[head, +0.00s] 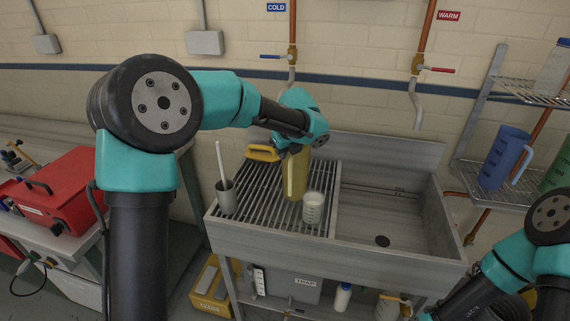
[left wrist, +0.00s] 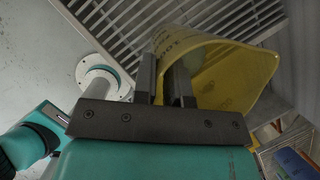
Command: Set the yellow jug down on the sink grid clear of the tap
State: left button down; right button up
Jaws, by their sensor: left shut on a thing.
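A clear beaker with white contents (head: 313,208) stands on the grid just right of the jug's base. A grey cup with a white rod (head: 227,197) stands at the grid's left. The basin (head: 385,215) is empty. The warm tap (head: 417,65) hangs over it.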

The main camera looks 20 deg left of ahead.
pick_arm(q)
send_over(285, 180)
jog(key=shift+w+a+f, duration=0.1)
jog(key=shift+w+f, duration=0.05)
jog(key=shift+f, duration=0.95)
jog(key=shift+w+f, duration=0.15)
jog(key=shift+f, duration=1.1)
jog(key=c, duration=1.2)
grip_release()
jog(key=shift+o, duration=0.2)
jog(key=v, duration=1.2)
jog(key=shift+s, duration=0.1)
